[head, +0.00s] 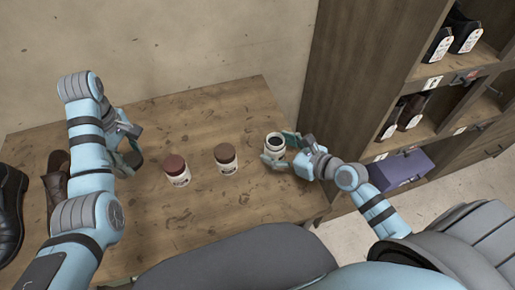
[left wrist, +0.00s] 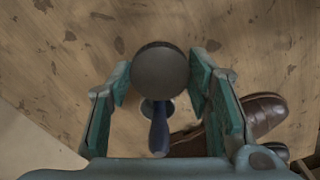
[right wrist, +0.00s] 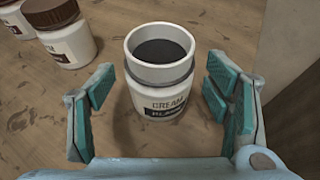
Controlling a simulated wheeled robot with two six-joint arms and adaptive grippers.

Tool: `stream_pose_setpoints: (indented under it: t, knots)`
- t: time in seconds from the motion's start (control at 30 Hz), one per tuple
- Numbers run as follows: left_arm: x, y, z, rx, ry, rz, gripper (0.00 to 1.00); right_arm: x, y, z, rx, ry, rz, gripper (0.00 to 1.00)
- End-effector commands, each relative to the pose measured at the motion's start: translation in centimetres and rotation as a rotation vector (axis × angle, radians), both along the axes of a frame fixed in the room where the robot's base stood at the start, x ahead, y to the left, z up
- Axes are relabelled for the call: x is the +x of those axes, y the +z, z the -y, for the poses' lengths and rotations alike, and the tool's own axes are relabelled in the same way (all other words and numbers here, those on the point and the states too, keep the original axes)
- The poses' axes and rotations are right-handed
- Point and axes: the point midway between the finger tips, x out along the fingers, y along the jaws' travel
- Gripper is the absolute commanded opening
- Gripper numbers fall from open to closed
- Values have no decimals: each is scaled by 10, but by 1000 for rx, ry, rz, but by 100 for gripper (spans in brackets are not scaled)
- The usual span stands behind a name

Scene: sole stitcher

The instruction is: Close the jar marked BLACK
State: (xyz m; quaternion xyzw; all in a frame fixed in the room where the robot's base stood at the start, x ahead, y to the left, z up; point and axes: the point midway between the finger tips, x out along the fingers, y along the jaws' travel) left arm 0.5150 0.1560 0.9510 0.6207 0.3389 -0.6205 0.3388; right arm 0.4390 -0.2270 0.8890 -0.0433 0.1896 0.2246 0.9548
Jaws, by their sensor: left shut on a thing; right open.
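The open jar (head: 275,146), white with dark cream inside, stands upright on the table. In the right wrist view the jar (right wrist: 163,95) reads CREAM and a partly legible BLACK. My right gripper (head: 280,148) is open, its fingers (right wrist: 160,105) on either side of the jar with gaps. My left gripper (head: 130,150) is at the left of the table, shut on a dark round disc that looks like a lid (left wrist: 160,69). The disc sits between the fingertips (left wrist: 159,82) in the left wrist view. The arm hides it in the head view.
Two closed jars with reddish-brown lids, one at left (head: 177,172) and one mid-table (head: 226,159), stand between my grippers. A blue-handled tool (left wrist: 159,135) is below the disc. Brown shoes (head: 57,180) lie at left. A shelf unit (head: 350,70) rises at right.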

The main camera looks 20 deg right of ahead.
Motion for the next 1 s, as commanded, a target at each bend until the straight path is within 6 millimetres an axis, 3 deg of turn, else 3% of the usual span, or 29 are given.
stream_pose_setpoints:
  t: [0.13,0.47,0.87,1.0]
  knots:
    - [0,-4,0,0,0,0,35,11,-6,-6,1,1,-1,72]
    - [0,-3,0,0,-1,0,35,11,-6,-6,0,1,-1,70]
    - [0,-3,0,0,0,0,35,11,-6,-6,0,1,0,7]
    - [0,-3,0,0,0,0,35,11,-6,-6,0,1,0,7]
